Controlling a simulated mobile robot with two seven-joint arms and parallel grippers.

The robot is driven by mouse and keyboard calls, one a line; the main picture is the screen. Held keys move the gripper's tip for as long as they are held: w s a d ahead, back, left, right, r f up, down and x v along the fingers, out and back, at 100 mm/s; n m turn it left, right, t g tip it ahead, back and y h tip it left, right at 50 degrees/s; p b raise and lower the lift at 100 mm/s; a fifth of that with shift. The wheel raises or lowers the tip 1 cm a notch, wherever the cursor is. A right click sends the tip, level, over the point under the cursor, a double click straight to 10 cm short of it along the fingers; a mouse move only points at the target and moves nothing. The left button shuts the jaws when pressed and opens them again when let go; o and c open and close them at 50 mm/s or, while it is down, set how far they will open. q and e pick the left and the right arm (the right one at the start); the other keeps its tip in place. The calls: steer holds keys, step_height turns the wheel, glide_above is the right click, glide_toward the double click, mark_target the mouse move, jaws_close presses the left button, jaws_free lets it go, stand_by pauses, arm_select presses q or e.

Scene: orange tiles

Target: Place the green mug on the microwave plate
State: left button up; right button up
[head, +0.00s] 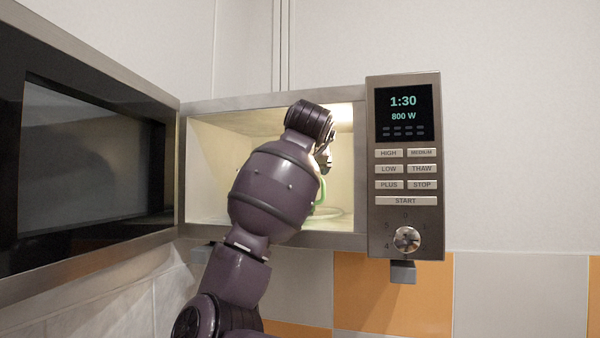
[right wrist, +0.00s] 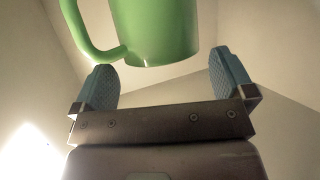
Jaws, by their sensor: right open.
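The green mug (right wrist: 155,32) fills the top of the right wrist view, with its handle on the left. In the head view only a thin green curve of the mug (head: 321,190) shows inside the microwave, and my right arm hides the rest. My right gripper (right wrist: 161,60) is open, with its blue pads apart and the mug at and beyond the fingertips. In the head view the gripper (head: 325,158) is inside the microwave, partly hidden. The microwave plate (head: 332,216) shows as a pale rim low in the cavity. I cannot tell whether the mug touches it. My left gripper is out of view.
The microwave (head: 275,101) is lit inside, and its door (head: 90,150) stands wide open on the left. The control panel (head: 405,165) with a knob is on the right. The cavity walls are close around my right arm.

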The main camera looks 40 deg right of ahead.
steer(key=b+v, duration=0.1)
steer(key=v, duration=0.4)
steer(key=shift+s+a+r, duration=0.1)
steer(key=shift+s+a, duration=0.1)
steer(key=shift+s, duration=0.05)
stand_by(0.4)
